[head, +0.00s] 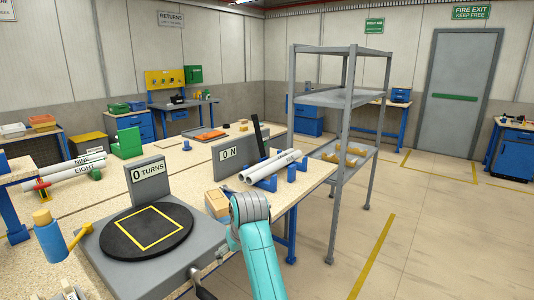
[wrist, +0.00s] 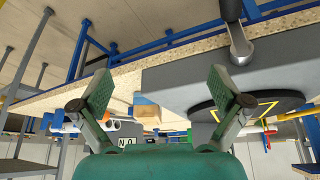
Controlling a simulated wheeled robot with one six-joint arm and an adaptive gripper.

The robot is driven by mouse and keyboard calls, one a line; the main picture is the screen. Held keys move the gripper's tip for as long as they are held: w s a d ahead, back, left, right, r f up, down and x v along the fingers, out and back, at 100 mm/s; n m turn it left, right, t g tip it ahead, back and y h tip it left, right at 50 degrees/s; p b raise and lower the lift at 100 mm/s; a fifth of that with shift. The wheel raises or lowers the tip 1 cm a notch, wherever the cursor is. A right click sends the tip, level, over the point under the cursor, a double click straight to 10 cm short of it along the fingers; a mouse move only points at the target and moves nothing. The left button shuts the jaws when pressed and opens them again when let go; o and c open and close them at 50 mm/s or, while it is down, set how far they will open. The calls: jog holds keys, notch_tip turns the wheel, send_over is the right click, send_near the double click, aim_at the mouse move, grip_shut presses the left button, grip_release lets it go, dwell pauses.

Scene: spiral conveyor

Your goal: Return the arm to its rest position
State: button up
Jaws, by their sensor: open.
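My arm (head: 258,255) reaches up from the bottom of the head view, in front of the bench edge. My gripper (wrist: 165,98) shows in the wrist view with its two green fingers spread wide and nothing between them. It hangs off the near side of the grey machine base (head: 110,262), which carries a black round turntable (head: 125,243) with a yellow square outline. A sign reading "0 TURNS" (head: 148,182) stands behind the turntable. The fingertips are hidden in the head view.
A grey crank handle (wrist: 238,42) projects near my gripper. A wooden block (head: 217,203), white tubes (head: 270,165) and a "0 N" panel (head: 228,152) stand on the bench. A grey metal rack (head: 335,98) stands beyond. The floor (head: 440,240) at right is clear.

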jog(key=s+d+f+t, duration=0.1)
jog(key=s+d+f, duration=0.1)
jog(key=f, duration=0.4)
jog(key=s+d+f, duration=0.1)
jog(key=d+f, duration=0.2)
jog(key=f, duration=0.4)
jog(key=s+d+f+m+t, duration=0.2)
jog(key=s+d+f, duration=0.4)
jog(key=s+f, duration=0.35)
jog(key=s+d+f+m+t, duration=0.1)
jog(key=s+d+f+t, duration=0.1)
jog(key=s+d+f, duration=0.75)
jog(key=s+d+r+m+t+h, duration=0.1)
jog(key=s+d+r, duration=0.15)
jog(key=s, duration=0.85)
jog(key=s+d+r+t, duration=0.1)
jog(key=s+r+t, duration=0.15)
jog(key=s, duration=0.95)
jog(key=s+d+r+m+t+h, duration=0.1)
jog(key=s+d+r+t, duration=0.1)
jog(key=s+r, duration=1.2)
jog(key=shift+s+d+r+m, duration=0.15)
jog(key=shift+d+r+m, duration=0.2)
jog(key=shift+r, duration=0.4)
